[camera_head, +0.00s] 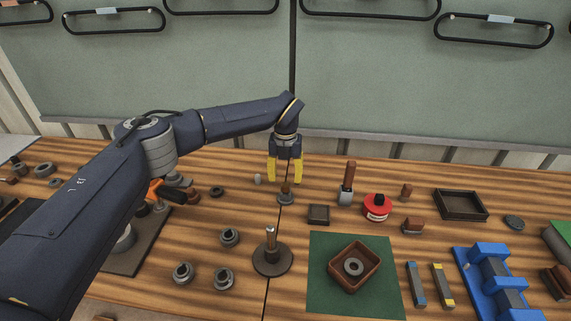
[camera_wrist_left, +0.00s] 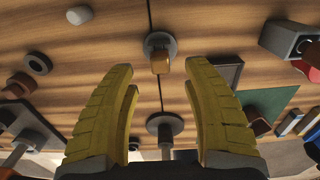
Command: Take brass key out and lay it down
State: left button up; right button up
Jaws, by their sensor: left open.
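My left gripper (camera_head: 285,177) is open, its yellow fingers pointing down over the back middle of the bench. Just below it stands a small brown-orange upright piece (camera_head: 286,186) on a round grey base (camera_head: 286,199). This may be the brass key, but I cannot tell for sure. In the left wrist view the brown-orange piece (camera_wrist_left: 160,63) shows just past the open fingertips, roughly midway between them, on its grey base (camera_wrist_left: 168,41). Nothing is between the fingers. My right gripper is not in view.
A round dark stand (camera_head: 272,259) with an upright handle is in front. A brown box (camera_head: 369,279) holding a grey ring sits on a green mat (camera_head: 325,300). A small dark tray (camera_head: 319,215), a wood-handled tool (camera_head: 347,183) and a red round item (camera_head: 377,205) stand to the right.

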aim_at(286, 184)
pick_arm(q)
jog(key=shift+f, duration=2.7)
grip_shut()
